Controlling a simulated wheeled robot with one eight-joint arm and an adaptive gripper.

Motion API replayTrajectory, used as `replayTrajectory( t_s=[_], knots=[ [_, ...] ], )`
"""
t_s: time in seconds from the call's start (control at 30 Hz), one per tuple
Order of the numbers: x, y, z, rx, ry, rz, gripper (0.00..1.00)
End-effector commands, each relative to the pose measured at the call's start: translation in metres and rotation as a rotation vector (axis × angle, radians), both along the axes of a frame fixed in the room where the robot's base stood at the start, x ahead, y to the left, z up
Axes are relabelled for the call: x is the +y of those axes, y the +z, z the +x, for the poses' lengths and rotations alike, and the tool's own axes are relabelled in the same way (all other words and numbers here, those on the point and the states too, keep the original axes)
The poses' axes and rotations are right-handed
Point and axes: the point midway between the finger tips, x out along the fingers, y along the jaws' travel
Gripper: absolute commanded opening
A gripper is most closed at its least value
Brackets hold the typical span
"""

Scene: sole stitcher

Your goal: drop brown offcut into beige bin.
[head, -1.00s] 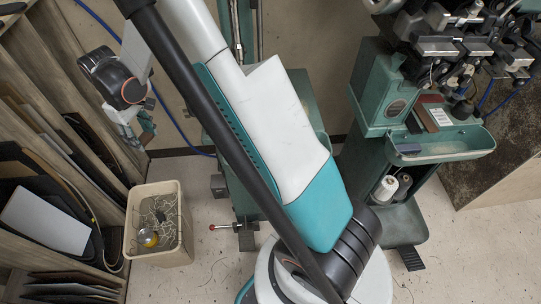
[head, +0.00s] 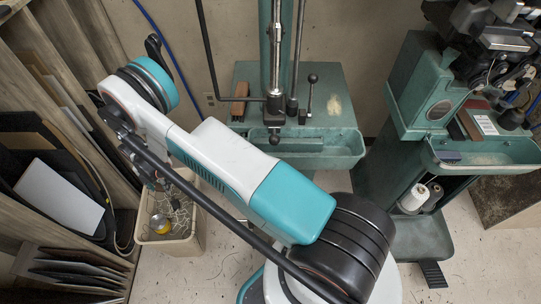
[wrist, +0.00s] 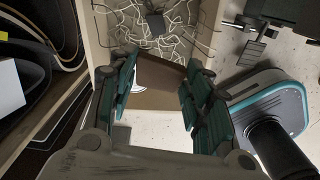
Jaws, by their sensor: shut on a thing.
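The brown offcut (wrist: 160,74) is a flat dark brown piece between the teal-padded fingers of my gripper (wrist: 157,88) in the wrist view. My gripper is shut on it and holds it over the near side of the beige bin. The beige bin (wrist: 101,28) lies below, with pale tangled threads and a dark block inside. In the head view the beige bin (head: 186,246) stands on the floor at lower left, with a yellow round object in it. There my arm covers part of the bin, and the offcut cannot be made out.
A wooden rack (head: 62,75) with dark sheets and a white panel stands close left of the bin. A green machine (head: 320,150) with a tray stands behind my arm. Another green machine (head: 415,95) is at right. Pale floor lies right of the bin.

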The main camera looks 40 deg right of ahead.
Motion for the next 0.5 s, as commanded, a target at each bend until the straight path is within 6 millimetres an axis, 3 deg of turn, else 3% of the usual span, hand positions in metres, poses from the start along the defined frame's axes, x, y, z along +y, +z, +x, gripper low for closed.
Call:
replayTrajectory(
  t_s=[0.1,0.5],
  knots=[
    [0.003,-0.015,-0.002,0.0,0.066,0.0,0.21],
    [0.004,-0.042,-0.003,0.0,0.084,0.0,0.21]
  ],
)
